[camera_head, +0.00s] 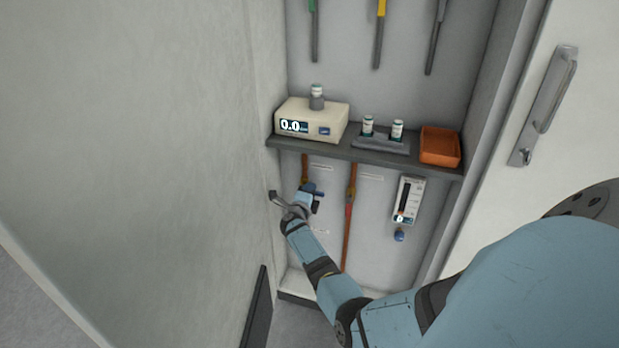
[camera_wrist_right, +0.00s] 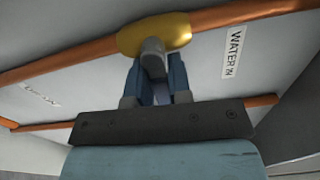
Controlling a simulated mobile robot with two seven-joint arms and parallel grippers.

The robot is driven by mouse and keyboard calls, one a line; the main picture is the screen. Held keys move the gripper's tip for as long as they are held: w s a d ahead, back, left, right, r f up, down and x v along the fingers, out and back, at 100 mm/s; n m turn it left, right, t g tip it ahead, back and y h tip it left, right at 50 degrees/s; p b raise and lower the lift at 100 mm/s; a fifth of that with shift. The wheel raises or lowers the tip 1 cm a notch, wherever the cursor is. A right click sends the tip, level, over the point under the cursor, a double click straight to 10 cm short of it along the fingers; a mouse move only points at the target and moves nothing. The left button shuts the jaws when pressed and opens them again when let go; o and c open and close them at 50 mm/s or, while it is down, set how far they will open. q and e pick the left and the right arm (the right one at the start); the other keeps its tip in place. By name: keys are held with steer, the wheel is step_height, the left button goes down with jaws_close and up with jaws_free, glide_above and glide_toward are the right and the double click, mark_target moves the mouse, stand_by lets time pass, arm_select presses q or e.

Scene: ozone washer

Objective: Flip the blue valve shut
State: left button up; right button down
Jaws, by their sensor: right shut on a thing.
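The blue valve (camera_head: 319,193) is on the left copper pipe, below the shelf in the head view. My right gripper (camera_head: 309,198) reaches in from the lower right and is at this valve, covering much of it. In the right wrist view the brass valve body (camera_wrist_right: 152,35) sits on the copper pipe beside the "WATER IN" label. My right gripper's fingers (camera_wrist_right: 157,84) are shut on the valve's handle just below the grey stem. The handle's exact angle is hard to tell. My left gripper is not in view.
A second copper pipe with a red-handled valve (camera_head: 349,209) runs to the right. A flow meter (camera_head: 408,200) with a blue knob (camera_head: 399,235) is farther right. The shelf (camera_head: 345,151) above holds a white device (camera_head: 300,110), vials and an orange bin (camera_head: 440,145). A pale wall stands close at left.

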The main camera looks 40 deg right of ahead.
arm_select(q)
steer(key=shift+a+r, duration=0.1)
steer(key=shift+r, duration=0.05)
arm_select(e)
steer(key=shift+r+n, duration=0.15)
steer(key=shift+n, duration=0.25)
steer(key=shift+p, duration=0.3)
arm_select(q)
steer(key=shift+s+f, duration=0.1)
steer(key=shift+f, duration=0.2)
arm_select(e)
steer(key=shift+n, duration=0.3)
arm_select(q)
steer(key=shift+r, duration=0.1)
arm_select(e)
steer(key=c, duration=1)
jaws_free()
steer(key=shift+c, duration=0.2)
steer(key=shift+a, duration=0.1)
